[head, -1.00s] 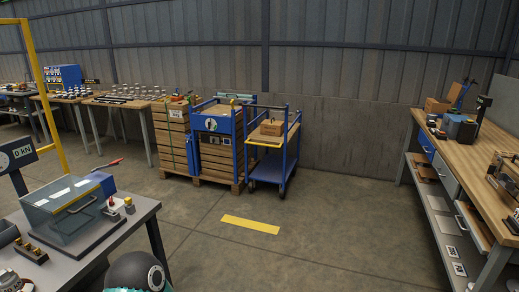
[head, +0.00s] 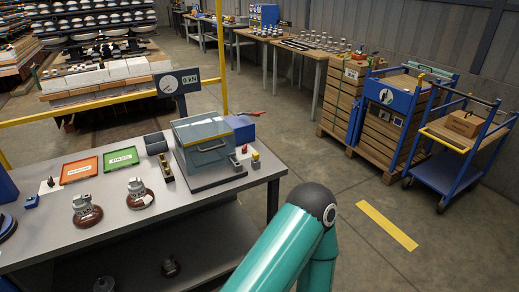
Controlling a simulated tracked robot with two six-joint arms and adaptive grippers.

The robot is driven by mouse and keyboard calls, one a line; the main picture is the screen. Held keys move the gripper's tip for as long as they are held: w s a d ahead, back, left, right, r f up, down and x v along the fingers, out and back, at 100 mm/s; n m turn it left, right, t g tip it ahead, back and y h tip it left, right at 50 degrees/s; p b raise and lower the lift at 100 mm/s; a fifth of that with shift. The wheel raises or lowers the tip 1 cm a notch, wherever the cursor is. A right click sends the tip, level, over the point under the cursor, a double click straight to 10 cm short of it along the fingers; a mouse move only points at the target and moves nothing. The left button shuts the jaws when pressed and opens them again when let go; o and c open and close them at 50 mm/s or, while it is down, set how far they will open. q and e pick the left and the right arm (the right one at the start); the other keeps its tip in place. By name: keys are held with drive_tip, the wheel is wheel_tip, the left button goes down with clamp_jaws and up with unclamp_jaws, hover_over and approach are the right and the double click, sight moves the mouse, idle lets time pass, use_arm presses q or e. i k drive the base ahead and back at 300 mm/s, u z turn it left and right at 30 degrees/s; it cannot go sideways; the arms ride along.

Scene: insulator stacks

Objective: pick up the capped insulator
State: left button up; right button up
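Two brown disc insulators with grey metal caps stand upright on the grey bench top. One insulator (head: 86,211) is toward the front left of the bench; the other insulator (head: 139,194) stands to its right and slightly farther back. Both look capped, and I cannot tell them apart by more than their place. My teal arm comes up at the lower middle, to the right of the bench and apart from the insulators. Neither of my grippers is in the picture.
The grey bench (head: 160,228) also bears an orange tray (head: 78,170), a green tray (head: 121,159), a clear-lidded box (head: 205,142) and a force display (head: 178,82). A blue cart (head: 447,171) and wooden crates (head: 392,118) stand at right. Floor between them is open.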

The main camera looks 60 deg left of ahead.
sight(139, 197)
drive_tip(key=u, duration=0.15)
drive_tip(key=i, duration=0.25)
drive_tip(key=u, duration=3.25)
drive_tip(key=k, duration=0.4)
drive_tip(key=u, duration=0.35)
drive_tip(key=i, duration=1.5)
drive_tip(key=z, duration=0.4)
